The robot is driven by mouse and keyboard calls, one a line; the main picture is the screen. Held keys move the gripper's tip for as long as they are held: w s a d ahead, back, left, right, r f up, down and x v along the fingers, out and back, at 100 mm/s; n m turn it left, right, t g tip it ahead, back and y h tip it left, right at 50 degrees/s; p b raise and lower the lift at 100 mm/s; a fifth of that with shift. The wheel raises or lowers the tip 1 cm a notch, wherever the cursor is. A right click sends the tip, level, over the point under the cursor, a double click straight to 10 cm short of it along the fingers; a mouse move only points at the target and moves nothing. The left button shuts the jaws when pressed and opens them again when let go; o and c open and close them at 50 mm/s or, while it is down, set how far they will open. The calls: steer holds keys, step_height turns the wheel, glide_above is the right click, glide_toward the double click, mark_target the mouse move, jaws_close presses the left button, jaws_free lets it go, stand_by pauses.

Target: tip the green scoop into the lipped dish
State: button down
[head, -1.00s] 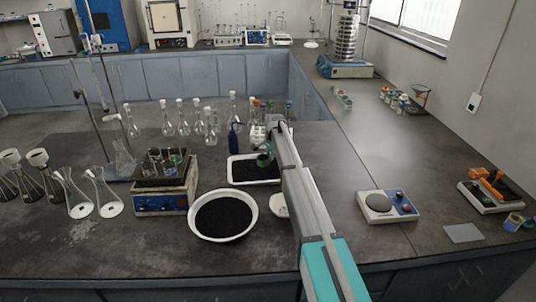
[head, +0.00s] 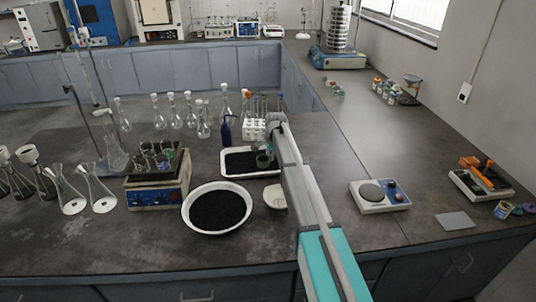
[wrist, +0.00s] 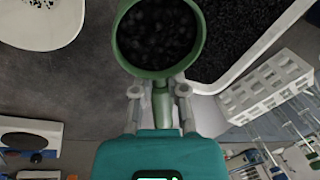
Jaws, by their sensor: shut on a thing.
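My gripper (wrist: 159,92) is shut on the handle of the green scoop (wrist: 161,72). The scoop is level enough to hold black granules, which fill much of its round cup. In the head view the scoop (head: 265,161) shows above the right part of a white tray (head: 226,172) of black granules. A small white dish (head: 275,197), which looks like the lipped dish, lies on the bench in front of the tray, beside my arm. In the wrist view this dish (wrist: 38,32) is at the top left, apart from the scoop, with a few dark specks in it.
A large white bowl (head: 187,212) of black granules stands left of the dish. A white tube rack (head: 253,130) and a dark blue bottle (head: 226,131) stand behind the tray.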

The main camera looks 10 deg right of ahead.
steer(key=s+d+f+t+b, duration=0.1)
steer(key=s, duration=0.2)
steer(key=s+d+f+t+y+b, duration=0.1)
steer(key=s+b, duration=0.1)
steer(key=s, duration=0.1)
steer(key=s+d+f+y+b, duration=0.1)
steer(key=s+b, duration=0.1)
steer(key=s, duration=0.1)
steer(key=shift+s+d+f+t, duration=0.15)
steer(key=shift+d+f+t, duration=0.1)
steer(key=shift+t, duration=0.15)
steer(key=t+y+b, duration=0.2)
steer(key=t+b, duration=0.1)
steer(key=b, duration=0.1)
steer(key=shift+s+r, duration=0.1)
steer(key=shift+r, duration=0.05)
steer(key=t+y+b, duration=0.2)
steer(key=t+b, duration=0.1)
steer(key=b, duration=0.2)
steer(key=shift+s+d, duration=0.15)
steer(key=shift+t+y+b, duration=0.3)
steer(key=shift+y+b, duration=0.05)
steer(key=shift+y, duration=0.05)
stand_by(0.5)
